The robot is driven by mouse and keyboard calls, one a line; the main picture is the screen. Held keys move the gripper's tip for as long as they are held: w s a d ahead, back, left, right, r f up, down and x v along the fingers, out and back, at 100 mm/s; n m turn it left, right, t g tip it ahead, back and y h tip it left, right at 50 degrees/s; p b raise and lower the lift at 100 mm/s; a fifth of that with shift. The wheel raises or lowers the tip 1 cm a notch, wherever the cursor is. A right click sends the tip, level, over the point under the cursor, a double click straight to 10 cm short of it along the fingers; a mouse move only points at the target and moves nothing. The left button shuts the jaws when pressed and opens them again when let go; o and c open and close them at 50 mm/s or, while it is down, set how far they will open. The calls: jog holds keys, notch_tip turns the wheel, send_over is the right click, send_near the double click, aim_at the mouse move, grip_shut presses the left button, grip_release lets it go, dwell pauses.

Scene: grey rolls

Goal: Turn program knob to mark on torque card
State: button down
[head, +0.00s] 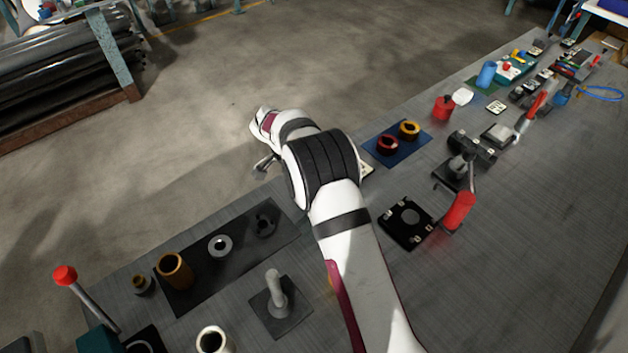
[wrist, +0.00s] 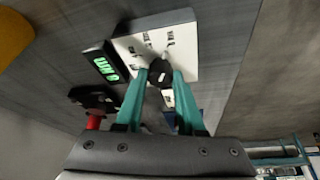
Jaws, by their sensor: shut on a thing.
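In the wrist view, a small black round knob (wrist: 161,70) with a pale mark on it sits on a white plate (wrist: 182,38) printed with black labels. The labels are too small to read surely. The teal fingers of my gripper (wrist: 160,78) are shut on the knob, one on each side. A black display (wrist: 102,65) with green digits lies beside the plate. In the head view, my arm hides the gripper and knob; only a pale edge shows beside my wrist. I cannot tell which surface is the torque card.
In the head view, a blue mat (head: 388,151) with a red ring (head: 387,145) and a yellow ring (head: 409,129) lies right of my wrist. A black square fixture (head: 407,223) and a red-handled clamp (head: 459,211) stand nearer. A dark tray (head: 190,287) with rings lies left.

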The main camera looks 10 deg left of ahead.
jog(key=shift+a, duration=0.1)
dwell(0.3)
jog(key=c, duration=0.5)
grip_release()
jog(key=v, duration=1.5)
jog(key=shift+a+r, duration=0.1)
jog(key=shift+r, duration=0.25)
